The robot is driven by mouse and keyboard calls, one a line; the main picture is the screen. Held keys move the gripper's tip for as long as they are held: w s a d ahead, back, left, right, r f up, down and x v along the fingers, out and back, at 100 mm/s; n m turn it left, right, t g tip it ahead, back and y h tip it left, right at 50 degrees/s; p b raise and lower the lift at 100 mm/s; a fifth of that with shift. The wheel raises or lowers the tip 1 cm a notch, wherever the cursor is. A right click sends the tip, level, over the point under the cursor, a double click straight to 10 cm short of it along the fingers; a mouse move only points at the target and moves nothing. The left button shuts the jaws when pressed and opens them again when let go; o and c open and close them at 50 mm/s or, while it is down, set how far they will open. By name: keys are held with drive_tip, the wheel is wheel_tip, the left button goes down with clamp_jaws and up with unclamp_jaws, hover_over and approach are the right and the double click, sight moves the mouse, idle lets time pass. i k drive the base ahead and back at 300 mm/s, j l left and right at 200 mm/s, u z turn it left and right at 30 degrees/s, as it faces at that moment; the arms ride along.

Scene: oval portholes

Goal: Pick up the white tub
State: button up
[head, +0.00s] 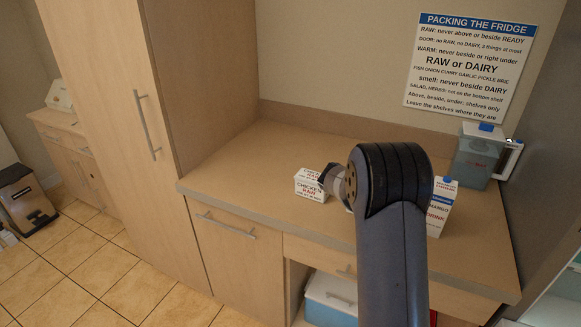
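A white box-shaped container (309,187) stands on the wooden counter, with "CHICKEN RAW" on its front in red and dark letters. My gripper (330,180) is at its right edge in the picture, and my wrist and arm come in from the lower right. The fingers are too small and hidden to show whether they are open or shut, or whether they touch the container. A sliver of another white thing (347,204) shows below my wrist, mostly hidden by my arm. I cannot tell which of these is the white tub.
A white and blue drink carton (441,203) stands right of my arm, partly hidden. A lidded jug (478,160) stands at the back right under a wall sign (470,65). The counter (250,165) is clear on the left, beside a tall cabinet (105,110).

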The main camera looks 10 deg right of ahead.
sight(306, 183)
drive_tip(key=i+j, duration=1.1)
drive_tip(key=j, duration=0.2)
